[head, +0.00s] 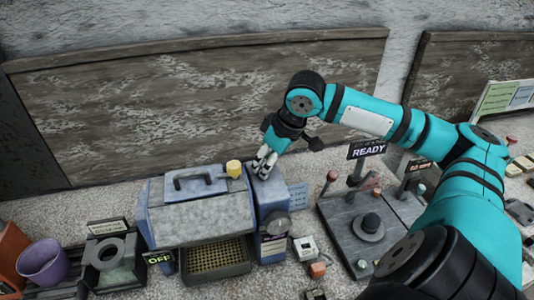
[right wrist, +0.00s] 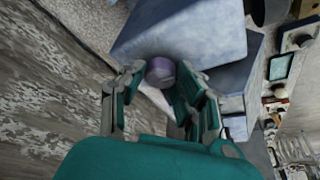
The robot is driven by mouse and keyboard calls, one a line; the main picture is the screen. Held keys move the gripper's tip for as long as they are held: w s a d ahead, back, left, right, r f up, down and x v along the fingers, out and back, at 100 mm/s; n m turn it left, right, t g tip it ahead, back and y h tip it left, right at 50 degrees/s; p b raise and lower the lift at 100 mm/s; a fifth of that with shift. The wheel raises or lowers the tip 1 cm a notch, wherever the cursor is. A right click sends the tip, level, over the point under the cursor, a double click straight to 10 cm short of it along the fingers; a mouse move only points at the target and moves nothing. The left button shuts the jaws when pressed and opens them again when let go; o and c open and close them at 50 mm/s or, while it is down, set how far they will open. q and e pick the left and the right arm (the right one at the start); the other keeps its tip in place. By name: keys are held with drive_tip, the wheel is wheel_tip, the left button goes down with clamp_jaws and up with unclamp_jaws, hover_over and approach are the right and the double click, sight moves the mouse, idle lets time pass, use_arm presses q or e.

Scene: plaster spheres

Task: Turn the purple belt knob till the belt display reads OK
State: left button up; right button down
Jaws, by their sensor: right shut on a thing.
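The purple knob (right wrist: 160,71) shows in the right wrist view, on the blue machine, between the fingers of my right gripper (right wrist: 158,88), which is shut on it. In the head view my right gripper (head: 265,161) reaches down to the back right top of the blue machine (head: 207,212); its fingers hide the knob there. A small dark display (head: 159,258) at the machine's lower left reads OFF. Another display (head: 367,149) at the right reads READY. I cannot tell which one is the belt display. My left gripper is not in view.
A yellow knob (head: 234,168) stands on the machine's top, close left of my right gripper. A grey plate with a dark round part (head: 369,226) lies to the right. A purple pot (head: 43,262) stands at far left. A wooden panel (head: 190,100) rises behind.

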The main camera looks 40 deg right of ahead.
drive_tip(key=shift+a+r+m+h+p, duration=0.1)
drive_tip(key=shift+r+m+h+p, duration=0.15)
drive_tip(key=shift+m+p, duration=0.6)
drive_tip(key=shift+f+m+p, duration=0.15)
drive_tip(key=shift+m+p, duration=0.1)
drive_tip(key=shift+p, duration=0.1)
drive_tip(key=c, duration=0.9)
unclamp_jaws()
drive_tip(key=shift+c, duration=0.2)
drive_tip(key=v, duration=1.2)
drive_tip(key=shift+s, duration=0.2)
drive_tip(key=shift+a+f, duration=0.15)
drive_tip(key=shift+f, duration=0.05)
